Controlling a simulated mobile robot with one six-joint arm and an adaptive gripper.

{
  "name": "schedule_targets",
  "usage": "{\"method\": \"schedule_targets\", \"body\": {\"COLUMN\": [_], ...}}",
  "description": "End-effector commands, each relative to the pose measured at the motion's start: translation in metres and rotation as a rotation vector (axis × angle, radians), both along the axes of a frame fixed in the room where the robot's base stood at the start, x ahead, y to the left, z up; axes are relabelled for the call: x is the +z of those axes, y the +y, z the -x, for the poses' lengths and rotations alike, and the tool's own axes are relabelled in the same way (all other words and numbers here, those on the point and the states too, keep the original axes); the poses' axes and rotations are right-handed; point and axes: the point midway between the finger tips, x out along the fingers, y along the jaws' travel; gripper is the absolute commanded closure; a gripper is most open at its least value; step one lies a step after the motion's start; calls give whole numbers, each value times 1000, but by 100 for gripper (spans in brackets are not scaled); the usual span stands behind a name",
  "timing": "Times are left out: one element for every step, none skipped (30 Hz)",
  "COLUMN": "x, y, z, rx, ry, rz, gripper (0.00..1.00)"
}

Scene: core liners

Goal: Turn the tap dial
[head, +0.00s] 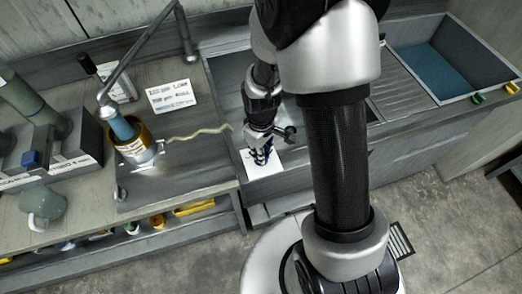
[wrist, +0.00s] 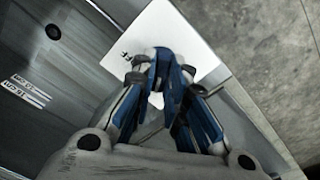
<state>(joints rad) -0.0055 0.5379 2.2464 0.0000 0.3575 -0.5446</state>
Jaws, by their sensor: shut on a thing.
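A white plate (head: 275,162) lies on the front of the grey sink unit in the head view. It also shows in the wrist view (wrist: 178,35), with small dark marks on it. My gripper (head: 262,153) points down over this plate. In the wrist view, my gripper (wrist: 155,68) has its blue fingers drawn together over the plate's lower part, shut on the tap dial. The dial is mostly hidden by the fingers. A small dark grey piece shows at the fingertips, but I cannot tell whether it is the dial or a finger pad.
At left are a blue cylinder in an orange-brown collar (head: 130,138), a pale wavy hose (head: 195,133) and a white printed sheet (head: 171,96). A sink basin (head: 448,62) with blue inside is at right. The grey floor (wrist: 275,60) is open beyond the unit's edge.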

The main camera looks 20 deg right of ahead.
Motion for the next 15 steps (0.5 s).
{"method": "schedule_targets", "body": {"x": [0, 0, 0, 0, 0, 0, 0, 0, 0, 0, 0, 0, 0, 0, 0], "y": [0, 0, 0, 0, 0, 0, 0, 0, 0, 0, 0, 0, 0, 0, 0], "z": [0, 0, 0, 0, 0, 0, 0, 0, 0, 0, 0, 0, 0, 0, 0], "rx": [40, 63, 94, 116, 137, 163, 181, 200, 221, 236, 249, 266, 277, 288, 299], "ry": [0, 0, 0, 0, 0, 0, 0, 0, 0, 0, 0, 0, 0, 0, 0], "rz": [0, 0, 0, 0, 0, 0, 0, 0, 0, 0, 0, 0, 0, 0, 0], "gripper": [100, 100, 100, 100, 100, 100, 100, 100, 100, 100, 100, 100, 100, 100, 100]}}
